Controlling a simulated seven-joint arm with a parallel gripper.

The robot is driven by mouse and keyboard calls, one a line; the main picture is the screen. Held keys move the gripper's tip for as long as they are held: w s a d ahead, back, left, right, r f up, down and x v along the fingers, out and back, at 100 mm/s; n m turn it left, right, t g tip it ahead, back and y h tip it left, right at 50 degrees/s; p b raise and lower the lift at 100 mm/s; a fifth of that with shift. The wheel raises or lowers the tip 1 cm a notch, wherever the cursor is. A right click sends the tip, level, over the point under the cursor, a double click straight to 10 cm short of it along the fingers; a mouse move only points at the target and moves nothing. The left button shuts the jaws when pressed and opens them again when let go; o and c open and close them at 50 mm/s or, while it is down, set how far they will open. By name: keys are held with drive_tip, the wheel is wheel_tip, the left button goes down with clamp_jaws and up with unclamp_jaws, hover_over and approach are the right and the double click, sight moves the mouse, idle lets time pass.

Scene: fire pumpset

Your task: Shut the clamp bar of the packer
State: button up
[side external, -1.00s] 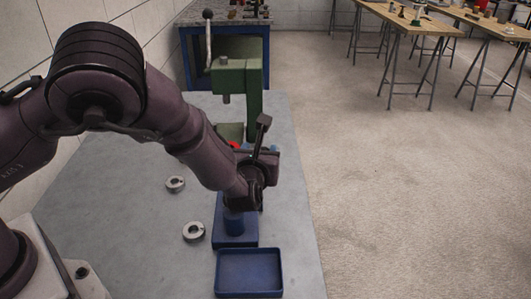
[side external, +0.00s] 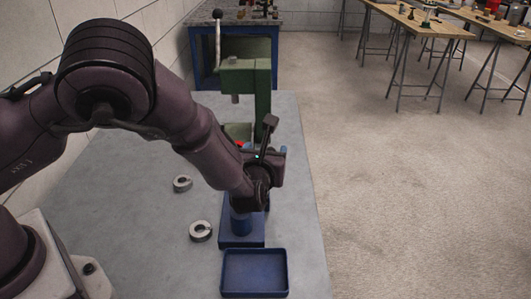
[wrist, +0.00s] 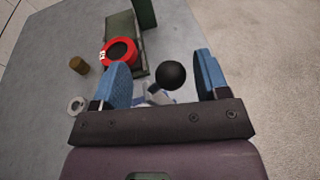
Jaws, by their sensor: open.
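My gripper (wrist: 162,66) is open, with its blue-padded fingers apart. In the wrist view a black ball knob (wrist: 170,75) shows between the fingers, nearer the right one. I cannot tell whether either finger touches it. Grey-blue parts (wrist: 153,95) below the knob are mostly hidden by my gripper. In the side view a blue base (side external: 241,241) with a short round post (side external: 240,222) stands under my gripper (side external: 272,152). This looks like the packer. My wrist hides its upper part, so the clamp bar's angle is unclear.
A green press (side external: 262,85) with a raised lever stands behind. A red ring (wrist: 119,51) lies by its base. A brass cylinder (wrist: 78,65) stands left in the wrist view.

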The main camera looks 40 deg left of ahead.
drive_tip(key=v, duration=1.2)
drive_tip(key=shift+s+d, duration=0.15)
drive_tip(key=shift+s, duration=0.2)
